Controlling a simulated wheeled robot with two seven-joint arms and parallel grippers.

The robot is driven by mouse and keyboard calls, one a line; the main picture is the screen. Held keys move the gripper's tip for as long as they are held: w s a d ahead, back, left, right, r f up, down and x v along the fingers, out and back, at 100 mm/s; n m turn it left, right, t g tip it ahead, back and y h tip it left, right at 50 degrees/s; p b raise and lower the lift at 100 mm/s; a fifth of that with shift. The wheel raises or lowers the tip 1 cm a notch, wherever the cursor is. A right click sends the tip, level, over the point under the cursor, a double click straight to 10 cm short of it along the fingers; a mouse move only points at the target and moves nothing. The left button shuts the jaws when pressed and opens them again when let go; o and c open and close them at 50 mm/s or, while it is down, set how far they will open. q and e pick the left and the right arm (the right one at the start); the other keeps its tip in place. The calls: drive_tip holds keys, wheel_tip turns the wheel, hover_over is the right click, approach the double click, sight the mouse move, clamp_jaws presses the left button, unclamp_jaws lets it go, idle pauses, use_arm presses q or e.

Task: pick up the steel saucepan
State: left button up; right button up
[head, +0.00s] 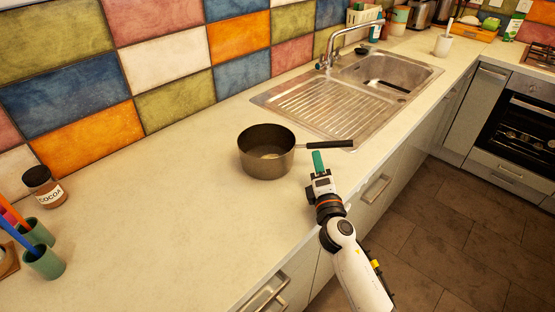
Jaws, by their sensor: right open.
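The steel saucepan (265,163) stands upright on the pale countertop, and its inside looks empty. Its black handle (327,144) points right, toward the sink drainer. My right gripper (318,160) is open, with its green fingers just below the handle in the picture, to the right of the pan body. Whether a finger touches the handle I cannot tell, and the second finger is largely hidden. My left gripper is not in view.
A steel sink with drainer (320,108) lies behind and right of the pan. A cocoa jar (44,186) and green cups (43,263) holding coloured items stand at the left. The counter (165,205) left of the pan is clear. Its front edge runs under my right arm.

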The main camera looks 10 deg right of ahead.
sight(315, 146)
drive_tip(key=w, duration=0.2)
drive_tip(key=shift+w+d+r, duration=0.1)
drive_tip(key=shift+w+r, duration=0.05)
drive_tip(key=shift+w, duration=0.2)
drive_tip(key=shift+w+d+r, duration=0.1)
drive_tip(key=shift+w+r, duration=0.05)
drive_tip(key=shift+w, duration=1)
drive_tip(key=shift+w+d+r, duration=0.1)
drive_tip(key=shift+w+r, duration=0.05)
drive_tip(key=shift+w, duration=0.95)
drive_tip(key=shift+s, duration=0.1)
clamp_jaws()
drive_tip(key=shift+r, duration=0.15)
